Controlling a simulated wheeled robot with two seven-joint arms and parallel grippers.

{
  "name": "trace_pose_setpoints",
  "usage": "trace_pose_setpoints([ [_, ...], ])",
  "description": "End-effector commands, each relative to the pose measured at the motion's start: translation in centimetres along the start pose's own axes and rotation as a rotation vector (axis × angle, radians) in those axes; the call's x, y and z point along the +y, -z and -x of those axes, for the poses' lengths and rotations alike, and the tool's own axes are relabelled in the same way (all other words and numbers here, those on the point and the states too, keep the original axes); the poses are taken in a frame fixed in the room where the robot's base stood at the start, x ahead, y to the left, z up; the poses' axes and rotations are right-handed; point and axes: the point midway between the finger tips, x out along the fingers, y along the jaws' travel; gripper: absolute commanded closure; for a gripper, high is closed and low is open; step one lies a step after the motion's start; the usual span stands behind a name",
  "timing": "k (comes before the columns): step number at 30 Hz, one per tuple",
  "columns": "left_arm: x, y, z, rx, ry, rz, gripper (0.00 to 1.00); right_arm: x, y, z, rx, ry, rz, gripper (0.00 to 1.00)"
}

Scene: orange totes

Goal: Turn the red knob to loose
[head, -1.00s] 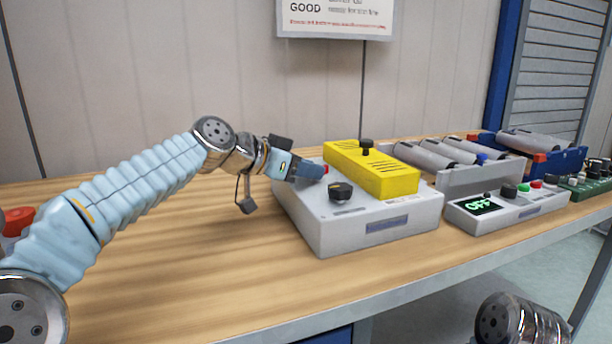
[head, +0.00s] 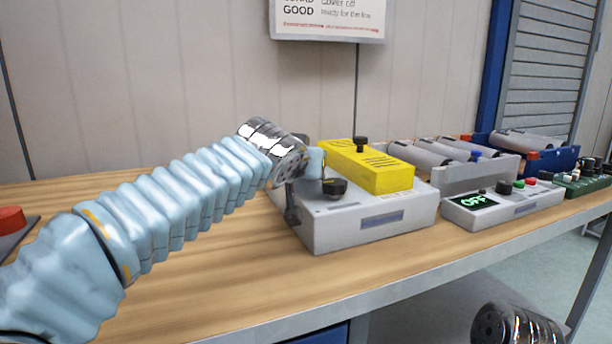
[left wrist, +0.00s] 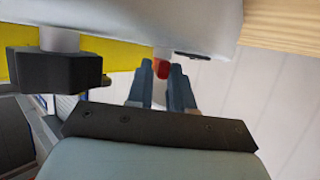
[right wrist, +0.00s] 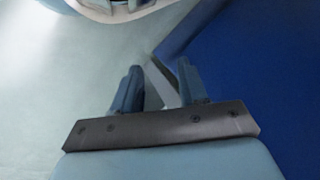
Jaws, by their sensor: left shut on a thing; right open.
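The red knob (left wrist: 161,69) shows in the left wrist view, on the side of the light grey box, between the fingertips of my left gripper (left wrist: 160,84), which is shut on it. In the head view my left wrist and hand cover the knob. The light grey box (head: 330,238) stands on the bench with a black knob (head: 335,188) on top. A yellow block (head: 395,181) with its own black knob sits on the box. My right gripper (right wrist: 158,88) is open and empty, over the floor beside a blue surface; its fingers are not in the head view.
A grey control unit (head: 510,208) with a green "OFF" display stands to the right, before a grey tray (head: 475,178) of cylinders. A blue bin (head: 560,161) is behind. The wooden bench (head: 220,290) is clear in front of my left arm.

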Motion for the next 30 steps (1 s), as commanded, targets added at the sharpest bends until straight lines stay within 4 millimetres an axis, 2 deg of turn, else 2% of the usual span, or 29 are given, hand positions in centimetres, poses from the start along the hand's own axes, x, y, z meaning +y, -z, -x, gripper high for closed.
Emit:
trace_pose_setpoints([
  [22,-0.04,0.05,-0.05,0.000,0.019,0.007,1.00,0.25,0.11,-0.26,0.003,-0.002,-0.002,0.57],
  [23,-0.04,0.04,-0.05,0.000,0.018,0.007,0.74,0.25,0.11,-0.26,0.003,-0.002,-0.002,0.57],
  [24,-0.04,0.04,-0.05,0.000,0.018,0.007,0.68,0.25,0.11,-0.26,0.003,-0.002,-0.002,0.57],
  [26,-0.03,0.03,-0.05,-0.001,0.018,0.007,0.62,0.25,0.11,-0.26,0.003,-0.002,-0.002,0.57],
  [30,-0.01,0.01,-0.05,-0.001,0.018,0.007,0.62,0.24,0.10,-0.27,0.003,-0.002,-0.002,0.57],
])
